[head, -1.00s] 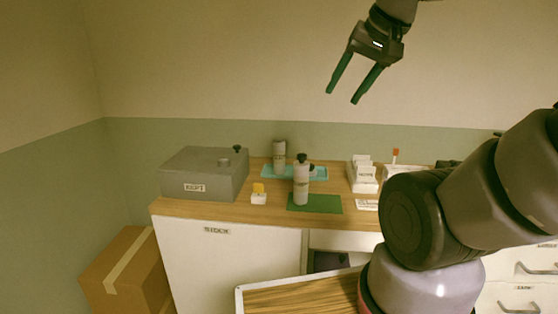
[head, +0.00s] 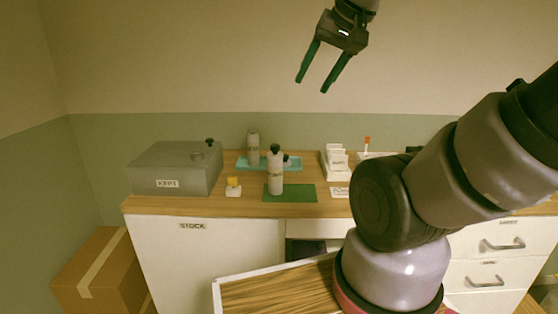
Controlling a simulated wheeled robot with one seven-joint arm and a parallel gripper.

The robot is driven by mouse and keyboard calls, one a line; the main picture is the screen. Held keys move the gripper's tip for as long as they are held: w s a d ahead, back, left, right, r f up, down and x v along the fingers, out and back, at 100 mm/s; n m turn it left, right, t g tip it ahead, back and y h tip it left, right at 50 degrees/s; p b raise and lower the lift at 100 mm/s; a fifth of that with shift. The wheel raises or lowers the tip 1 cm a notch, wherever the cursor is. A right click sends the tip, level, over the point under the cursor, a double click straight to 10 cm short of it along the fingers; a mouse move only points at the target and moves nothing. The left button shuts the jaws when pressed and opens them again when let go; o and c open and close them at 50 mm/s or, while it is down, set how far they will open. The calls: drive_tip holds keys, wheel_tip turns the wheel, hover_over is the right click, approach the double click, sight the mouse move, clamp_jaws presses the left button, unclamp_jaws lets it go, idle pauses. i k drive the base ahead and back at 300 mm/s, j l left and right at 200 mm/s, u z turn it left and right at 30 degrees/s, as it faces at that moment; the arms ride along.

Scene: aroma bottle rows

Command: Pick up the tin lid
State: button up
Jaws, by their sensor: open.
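A grey box-shaped tin (head: 173,185) with a label reading KEPT stands at the left end of the wooden counter. Its flat grey lid (head: 165,155) looks closed on top, with a small round grey knob (head: 197,156) and a small black piece (head: 209,142) at the back right. I cannot tell clearly which part lifts. My gripper (head: 311,85) is open and empty, fingers pointing down, high in front of the wall. It is well above the counter and to the right of the tin.
A grey bottle with a black cap (head: 276,173) stands on a green mat (head: 303,193). Another bottle (head: 253,148) stands on a teal tray (head: 296,164) behind. A yellow-topped white block (head: 233,187) sits right of the tin. A white card holder (head: 338,165) stands farther right.

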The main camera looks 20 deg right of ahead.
sight(287, 163)
drive_tip(key=i+j+z, duration=0.2)
drive_tip(key=j, duration=0.25)
drive_tip(key=i+j+z, duration=0.2)
drive_tip(key=j, duration=0.25)
drive_tip(key=j+z, duration=0.2)
drive_tip(key=j, duration=0.3)
